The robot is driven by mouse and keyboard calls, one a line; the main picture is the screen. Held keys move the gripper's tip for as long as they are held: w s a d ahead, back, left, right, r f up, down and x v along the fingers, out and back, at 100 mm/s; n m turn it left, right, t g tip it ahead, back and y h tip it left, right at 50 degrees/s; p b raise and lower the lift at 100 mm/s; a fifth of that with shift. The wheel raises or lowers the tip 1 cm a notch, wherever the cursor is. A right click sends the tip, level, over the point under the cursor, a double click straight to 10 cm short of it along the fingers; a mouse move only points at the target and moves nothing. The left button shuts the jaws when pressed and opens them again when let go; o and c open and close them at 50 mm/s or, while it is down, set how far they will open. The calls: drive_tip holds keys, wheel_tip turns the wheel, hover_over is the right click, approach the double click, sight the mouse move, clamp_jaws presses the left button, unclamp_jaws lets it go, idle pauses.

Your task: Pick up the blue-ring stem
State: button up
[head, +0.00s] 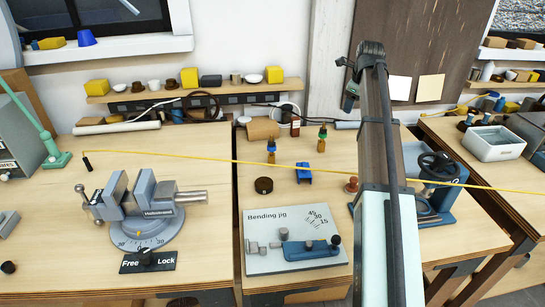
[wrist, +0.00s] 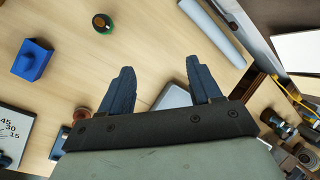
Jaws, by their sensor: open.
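Two small upright stems stand on the middle bench in the head view. The left one (head: 271,150) is amber with a dark top, and its ring looks bluish but is too small to be sure of. The right one (head: 322,138) has a green ring; it also shows in the wrist view (wrist: 103,22), seen from above. My gripper (wrist: 160,65) is open and empty in the wrist view, with bare wood and part of a grey object below its fingers. In the head view it is mostly hidden by my arm. The left stem does not show in the wrist view.
A blue block (head: 304,175) and a dark round piece (head: 263,185) lie near the stems. The bending jig (head: 293,262) is in front, a vise (head: 145,205) at left, a lever press (head: 440,185) at right. A yellow cord (head: 210,160) crosses the benches.

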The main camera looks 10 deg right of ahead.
drive_tip(key=s+a+g+y, duration=0.1)
drive_tip(key=s+a+g, duration=0.1)
drive_tip(key=a, duration=1.3)
drive_tip(key=n+g+y, duration=0.1)
drive_tip(key=n+g, duration=0.1)
approach(272, 135)
drive_tip(key=f, duration=0.6)
drive_tip(key=shift+s+a+f, duration=0.1)
drive_tip(key=shift+s+a, duration=0.15)
drive_tip(key=shift+a, duration=0.1)
drive_tip(key=shift+w+a+f, duration=0.15)
drive_tip(key=shift+w+f, duration=0.05)
drive_tip(key=shift+f, duration=0.8)
drive_tip(key=shift+w+a+f, duration=0.1)
drive_tip(key=shift+w+f, duration=0.15)
drive_tip(key=shift+f, duration=0.8)
drive_tip(key=shift+w+a+f, duration=0.15)
drive_tip(key=shift+w+f, duration=0.05)
drive_tip(key=shift+f, duration=0.8)
clamp_jaws()
